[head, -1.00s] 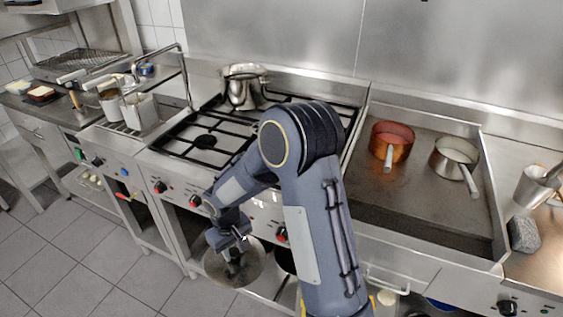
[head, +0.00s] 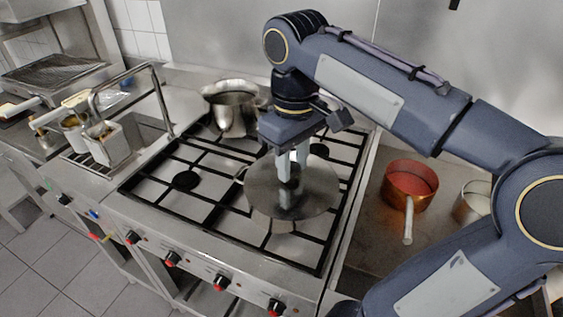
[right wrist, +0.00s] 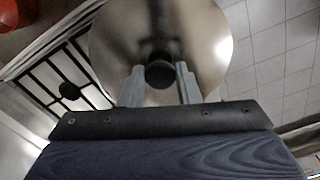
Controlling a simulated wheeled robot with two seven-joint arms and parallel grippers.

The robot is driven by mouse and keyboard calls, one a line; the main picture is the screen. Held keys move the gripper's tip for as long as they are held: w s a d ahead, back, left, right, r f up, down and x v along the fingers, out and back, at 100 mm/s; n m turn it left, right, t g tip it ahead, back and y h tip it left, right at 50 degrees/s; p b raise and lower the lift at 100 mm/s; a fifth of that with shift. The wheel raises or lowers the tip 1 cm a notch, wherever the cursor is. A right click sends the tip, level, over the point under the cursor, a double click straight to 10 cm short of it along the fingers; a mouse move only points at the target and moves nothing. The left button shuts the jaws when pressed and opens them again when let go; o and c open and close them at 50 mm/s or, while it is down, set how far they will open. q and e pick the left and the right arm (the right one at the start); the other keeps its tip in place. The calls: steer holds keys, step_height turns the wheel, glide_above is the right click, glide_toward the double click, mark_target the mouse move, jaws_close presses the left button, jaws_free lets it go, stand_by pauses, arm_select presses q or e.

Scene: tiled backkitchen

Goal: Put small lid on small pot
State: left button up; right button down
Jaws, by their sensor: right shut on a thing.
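My right gripper (head: 288,182) points down and is shut on the dark knob of a round, shiny metal lid (head: 322,195). The lid is held above the front right of the stove. In the right wrist view, the lid (right wrist: 115,45) fills the upper middle, with its black knob between the fingertips (right wrist: 160,78). A steel pot (head: 232,112) stands uncovered on the back of the stove, behind and left of the lid. I cannot tell for certain whether this is the small pot. The stove right under the lid is partly hidden. My left gripper is not in view.
The gas stove's black grates (head: 186,180) are bare at the front left. Right of the stove, a copper saucepan (head: 398,198) and a steel saucepan (head: 470,205) stand on a flat plate, partly behind my arm.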

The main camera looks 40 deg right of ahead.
steer(key=shift+w+d, duration=0.15)
steer(key=shift+w, duration=0.05)
steer(key=w+d+f, duration=0.1)
steer(key=w, duration=0.1)
steer(key=w+d+f+p, duration=0.1)
steer(key=w, duration=0.1)
steer(key=w+d+f+p, duration=0.1)
steer(key=w, duration=0.1)
steer(key=shift+w+d+f, duration=0.1)
steer(key=shift+w+d, duration=0.2)
steer(key=shift+w, duration=0.1)
steer(key=w+d+f, duration=0.1)
steer(key=w+f, duration=0.1)
steer(key=f, duration=0.2)
steer(key=w+d+f+p, duration=0.1)
steer(key=w+f, duration=0.1)
steer(key=f, duration=0.3)
steer(key=shift+w+d+f, duration=0.3)
steer(key=shift+w, duration=0.1)
steer(key=c, duration=1.1)
jaws_free()
steer(key=shift+w, duration=0.1)
steer(key=shift+o, duration=0.2)
